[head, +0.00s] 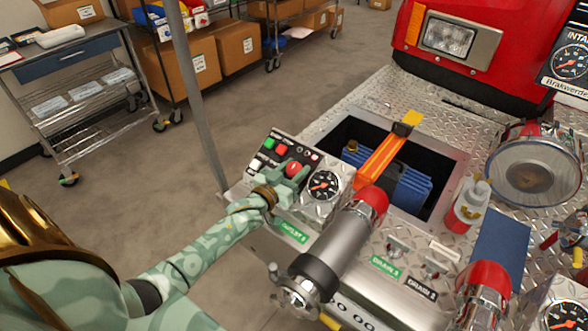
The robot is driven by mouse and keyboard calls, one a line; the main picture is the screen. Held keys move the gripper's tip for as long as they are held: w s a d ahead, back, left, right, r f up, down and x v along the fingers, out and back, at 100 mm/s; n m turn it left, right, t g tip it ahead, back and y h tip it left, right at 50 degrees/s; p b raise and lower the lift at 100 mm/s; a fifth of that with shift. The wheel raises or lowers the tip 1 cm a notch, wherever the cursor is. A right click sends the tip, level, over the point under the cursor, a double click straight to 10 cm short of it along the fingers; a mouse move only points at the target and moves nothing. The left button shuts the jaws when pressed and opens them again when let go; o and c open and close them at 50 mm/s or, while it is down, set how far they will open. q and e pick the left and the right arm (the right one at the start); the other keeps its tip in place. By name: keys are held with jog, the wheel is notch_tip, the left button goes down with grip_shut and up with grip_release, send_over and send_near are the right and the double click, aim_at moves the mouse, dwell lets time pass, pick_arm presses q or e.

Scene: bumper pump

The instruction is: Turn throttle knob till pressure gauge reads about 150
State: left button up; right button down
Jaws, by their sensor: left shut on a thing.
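The throttle knob (293,168) is red and round, on the small dark control panel (270,152) left of centre. My left gripper (288,177) is at the knob from the near side and is shut on it, covering part of it. The round black-faced pressure gauge (324,185) sits just right of the knob on a bright metal mount. Its dial is too small for me to read the needle's value for certain. My right gripper is not in view.
Green and red buttons (268,144) sit close left of the knob. A grey pipe fitting with a red collar (369,201) stands right of the gauge. An open well (350,130) lies behind, with an orange-handled tool (385,155) across it. A grey post (190,90) rises beyond the panel.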

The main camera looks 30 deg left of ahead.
pick_arm(q)
jog(key=shift+m+h, duration=0.8)
jog(key=o, duration=1)
jog(key=shift+c, duration=0.2)
jog(key=shift+s, duration=0.1)
jog(key=s+a+p, duration=0.2)
jog(key=s+p, duration=0.1)
jog(key=s, duration=1.3)
jog(key=shift+a, duration=0.15)
jog(key=shift+f, duration=0.15)
